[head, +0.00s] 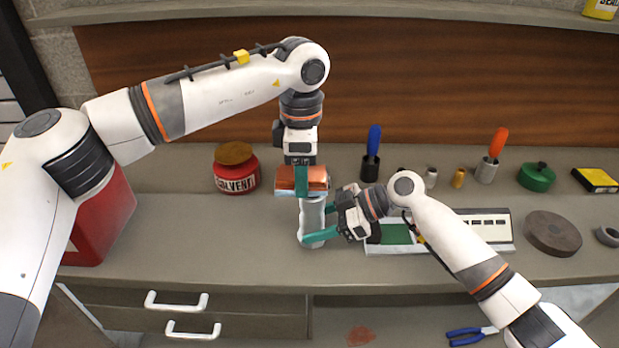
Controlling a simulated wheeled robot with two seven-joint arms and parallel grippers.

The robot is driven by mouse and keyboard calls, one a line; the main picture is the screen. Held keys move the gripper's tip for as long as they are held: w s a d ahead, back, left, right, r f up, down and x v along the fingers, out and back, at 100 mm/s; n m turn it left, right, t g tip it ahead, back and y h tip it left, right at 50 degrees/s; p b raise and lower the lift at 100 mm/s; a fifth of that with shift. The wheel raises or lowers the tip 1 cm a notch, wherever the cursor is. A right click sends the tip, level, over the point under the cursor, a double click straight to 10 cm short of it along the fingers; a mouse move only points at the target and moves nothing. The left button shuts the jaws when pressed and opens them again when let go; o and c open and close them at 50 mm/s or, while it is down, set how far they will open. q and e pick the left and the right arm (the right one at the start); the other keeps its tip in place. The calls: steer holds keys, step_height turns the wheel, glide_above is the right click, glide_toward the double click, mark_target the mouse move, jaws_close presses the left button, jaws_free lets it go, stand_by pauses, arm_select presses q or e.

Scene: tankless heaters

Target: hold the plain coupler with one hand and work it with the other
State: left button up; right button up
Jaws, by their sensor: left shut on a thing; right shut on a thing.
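What I take to be the plain coupler is a pale grey upright cylinder (312,216) with a wide copper-coloured piece (318,178) across its top, in the middle of the bench in the head view. I cannot tell whether the two are one part. My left gripper (302,181) comes down from above and is shut on the copper-coloured top, with a teal finger across its front. My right gripper (316,223) reaches in from the right, its teal fingers shut around the grey cylinder below. The fingers hide parts of both pieces.
A red solvent jar (237,169) and a red can (104,222) stand to the left. A tray (487,229) lies right of the coupler, partly under my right arm. Blue-handled (372,150) and orange-handled (493,152) tools stand behind. The front left of the bench (200,255) is clear.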

arm_select(q)
steer(key=shift+r, duration=3.3)
arm_select(e)
steer(key=shift+f, duration=0.2)
arm_select(q)
steer(key=shift+w, duration=0.1)
arm_select(e)
steer(key=o, duration=1)
steer(key=shift+w+r, duration=0.1)
steer(key=shift+c, duration=0.2)
